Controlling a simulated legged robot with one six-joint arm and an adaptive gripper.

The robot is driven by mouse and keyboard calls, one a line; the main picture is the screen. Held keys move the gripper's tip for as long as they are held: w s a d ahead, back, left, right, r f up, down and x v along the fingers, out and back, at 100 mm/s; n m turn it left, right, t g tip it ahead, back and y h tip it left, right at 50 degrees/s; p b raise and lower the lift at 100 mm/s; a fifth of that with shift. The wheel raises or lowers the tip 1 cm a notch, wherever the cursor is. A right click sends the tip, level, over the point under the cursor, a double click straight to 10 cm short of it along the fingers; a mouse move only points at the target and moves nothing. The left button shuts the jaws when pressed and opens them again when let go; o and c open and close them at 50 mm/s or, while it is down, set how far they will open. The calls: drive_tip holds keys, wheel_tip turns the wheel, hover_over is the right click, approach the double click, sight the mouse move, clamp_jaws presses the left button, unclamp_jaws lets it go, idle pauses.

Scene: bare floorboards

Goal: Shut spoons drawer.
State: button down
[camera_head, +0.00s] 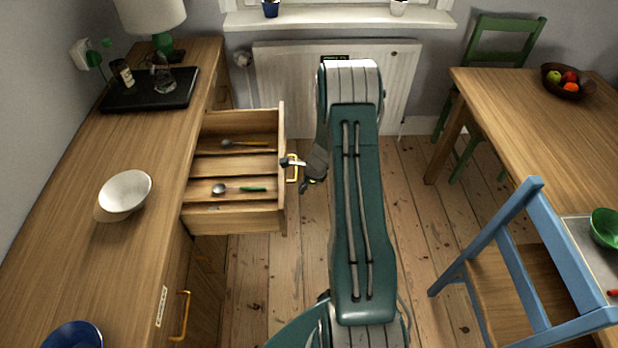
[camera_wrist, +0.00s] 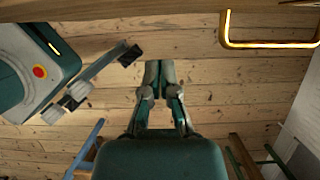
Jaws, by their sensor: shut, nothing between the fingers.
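The wooden drawer (camera_head: 283,215) stands pulled out from the long counter at the left. My gripper (camera_head: 290,162) is beside the drawer front, close to the handle. In the wrist view, its fingers (camera_wrist: 158,75) are together and empty, apart from the handle. Exact contact with the drawer front cannot be told.
A blue chair (camera_head: 510,255) and wooden table (camera_head: 545,130) stand at the right. A radiator (camera_head: 280,80) is behind. Floorboards near the drawer are bare.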

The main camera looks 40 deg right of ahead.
drive_tip(key=shift+w+a+r, duration=0.2)
drive_tip(key=shift+w+a, duration=0.85)
drive_tip(key=shift+a, duration=0.25)
drive_tip(key=w+a, duration=0.5)
drive_tip(key=a, duration=0.2)
drive_tip(key=w+a, duration=0.5)
drive_tip(key=a, duration=0.2)
drive_tip(key=w+a, duration=0.5)
drive_tip(key=a, duration=0.3)
drive_tip(key=shift+a, duration=0.1)
